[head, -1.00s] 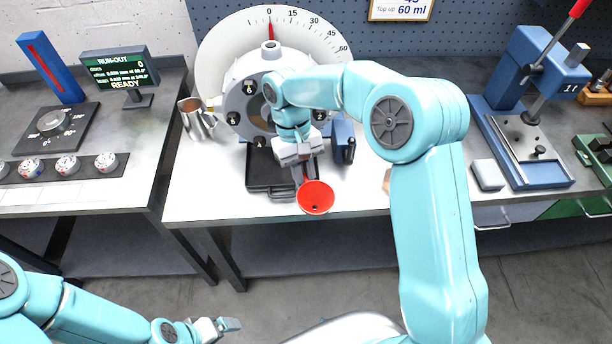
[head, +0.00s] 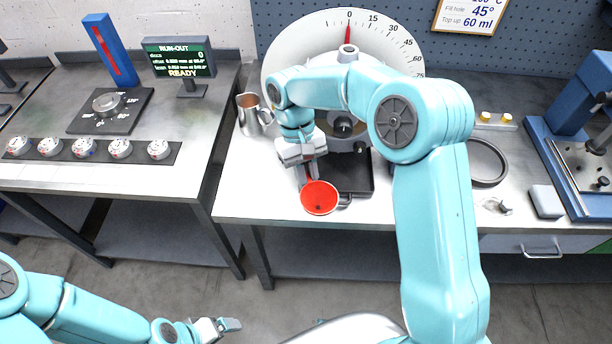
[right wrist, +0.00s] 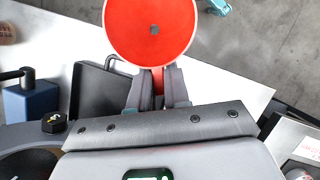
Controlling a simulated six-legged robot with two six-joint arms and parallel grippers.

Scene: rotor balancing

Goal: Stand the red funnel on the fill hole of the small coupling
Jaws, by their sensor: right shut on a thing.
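The red funnel (head: 319,198) is held by my right gripper (head: 309,178), in front of the bench's front part, with its wide mouth showing. In the right wrist view the funnel (right wrist: 150,30) sits beyond the fingers (right wrist: 157,88), which are closed on its red stem. A grey round housing (head: 348,52), which appears to be the small coupling, stands before the big dial; my right arm hides most of it. I cannot make out its fill hole for sure. The funnel is apart from it. My left gripper (head: 230,324) is low at left, away from the bench; its jaw opening is unclear.
A black tray (head: 355,182) lies before the housing. A steel jug (head: 250,115) stands left of it. A black ring (head: 487,163) and a blue press (head: 560,165) are to the right. A READY display (head: 180,58) stands on the left bench. A gap separates the benches.

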